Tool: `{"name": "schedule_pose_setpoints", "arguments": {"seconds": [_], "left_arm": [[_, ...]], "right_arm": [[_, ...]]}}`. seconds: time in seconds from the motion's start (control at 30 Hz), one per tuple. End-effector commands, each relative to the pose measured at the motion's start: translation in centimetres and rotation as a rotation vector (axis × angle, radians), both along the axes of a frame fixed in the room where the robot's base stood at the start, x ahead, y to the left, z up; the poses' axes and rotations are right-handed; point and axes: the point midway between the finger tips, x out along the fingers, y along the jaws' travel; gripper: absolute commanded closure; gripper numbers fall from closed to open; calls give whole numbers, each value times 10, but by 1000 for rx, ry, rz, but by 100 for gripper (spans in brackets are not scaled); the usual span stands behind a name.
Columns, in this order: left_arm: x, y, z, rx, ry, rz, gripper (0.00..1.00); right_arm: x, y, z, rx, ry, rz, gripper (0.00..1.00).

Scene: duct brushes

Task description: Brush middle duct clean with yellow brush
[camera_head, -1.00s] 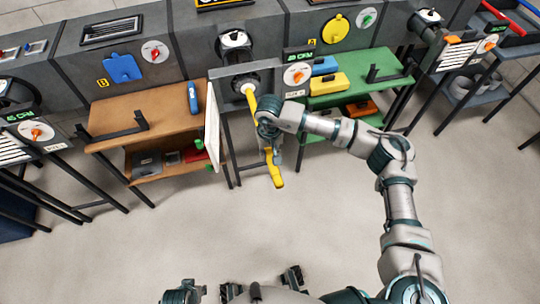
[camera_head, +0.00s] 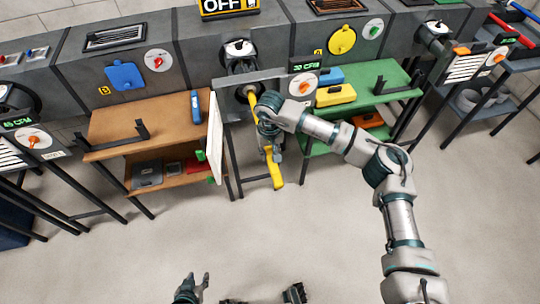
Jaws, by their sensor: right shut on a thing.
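The yellow brush (camera_head: 275,174) is held at a slant, its lower end hanging toward the floor. Its upper shaft (camera_head: 252,101) reaches the round opening of the middle duct (camera_head: 249,91), and its head is not visible. My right gripper (camera_head: 270,130) is shut on the brush in front of the duct; my wrist partly hides the grip. My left gripper (camera_head: 193,285) is low at the bottom edge, far from the duct. It looks open and empty, with its prongs apart.
A brown shelf table (camera_head: 140,108) with a blue object (camera_head: 195,106) stands left. A white panel (camera_head: 214,138) stands close beside the duct. A green table (camera_head: 375,88) with yellow (camera_head: 335,95) and blue cases stands right. An OFF sign (camera_head: 229,7) is above. The floor in front is clear.

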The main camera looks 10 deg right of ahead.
Motion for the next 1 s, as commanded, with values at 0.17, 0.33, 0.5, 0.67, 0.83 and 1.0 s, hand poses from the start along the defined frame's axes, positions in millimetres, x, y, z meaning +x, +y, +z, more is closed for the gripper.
{"name": "schedule_pose_setpoints", "arguments": {"seconds": [0.17, 0.33, 0.5, 0.67, 0.83, 1.0], "left_arm": [[17, -6, 5, -24, -96, -5, 60], [32, -12, 13, -47, -189, -9, 60], [47, -19, 24, -74, -294, -13, 60], [60, -24, 35, -100, -394, -16, 60], [71, -29, 48, -128, -499, -19, 60], [81, -34, 63, -160, -614, -21, 60]], "right_arm": [[9, 1, -1, 0, 0, 0, 100], [17, 1, -2, 0, 1, -1, 100], [26, 2, -2, 0, 0, 0, 100], [34, 2, -2, 1, 1, 0, 100], [42, 2, -2, 1, 1, -1, 100], [51, 3, -2, 1, 1, 0, 100]]}}
